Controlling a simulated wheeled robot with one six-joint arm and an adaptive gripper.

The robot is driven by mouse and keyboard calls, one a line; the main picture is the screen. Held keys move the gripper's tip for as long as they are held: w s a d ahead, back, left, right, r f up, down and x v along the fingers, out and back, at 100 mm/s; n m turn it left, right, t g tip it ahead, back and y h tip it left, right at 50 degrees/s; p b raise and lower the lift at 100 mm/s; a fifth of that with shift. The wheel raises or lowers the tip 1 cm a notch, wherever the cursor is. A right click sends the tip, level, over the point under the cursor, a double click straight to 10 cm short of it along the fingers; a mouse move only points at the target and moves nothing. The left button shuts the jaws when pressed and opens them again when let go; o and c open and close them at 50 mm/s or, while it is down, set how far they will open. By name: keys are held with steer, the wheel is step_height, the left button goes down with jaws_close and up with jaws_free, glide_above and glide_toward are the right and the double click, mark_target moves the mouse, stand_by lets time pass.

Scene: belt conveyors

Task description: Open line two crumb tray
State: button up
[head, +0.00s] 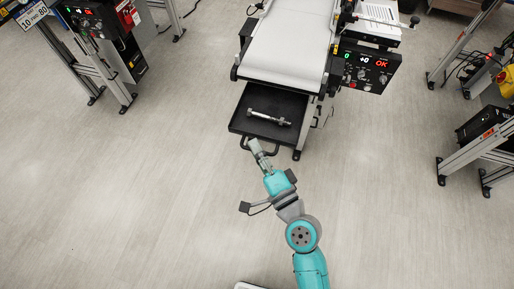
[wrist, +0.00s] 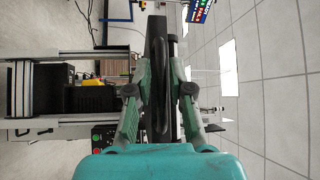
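The crumb tray (head: 242,125) is a shallow black drawer under the front end of the middle conveyor. It stands out from beneath the belt, and a metal bar-like part (head: 269,118) lies in it. Its front has a dark loop handle (wrist: 161,112). My gripper (head: 253,144) is at the left part of the tray's front edge, by the handle. Contact with the handle cannot be told.
The conveyor (head: 287,45) has a pale belt, and a control box (head: 368,68) with a lit display is on its right. A conveyor leg (head: 301,140) stands close right of the tray. Other stands are far left and right. The floor (head: 130,190) in front is clear.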

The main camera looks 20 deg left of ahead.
steer(key=v, duration=1.2)
steer(key=shift+f, duration=0.1)
stand_by(0.4)
steer(key=s+d+f+n+h, duration=0.1)
steer(key=s+d+f+h, duration=0.35)
steer(key=d, duration=0.25)
steer(key=s+d+f+n+h, duration=0.1)
steer(key=s+d+f+h, duration=0.3)
steer(key=s+d+h, duration=0.15)
steer(key=s+d+r+n+h, duration=0.1)
steer(key=s+d+r+n, duration=0.2)
steer(key=s, duration=0.2)
steer(key=s+d+r+n+h, duration=0.2)
steer(key=s+d+r, duration=0.1)
steer(key=s, duration=0.3)
steer(key=shift+d+n+t, duration=0.35)
steer(key=shift+n+t, duration=0.05)
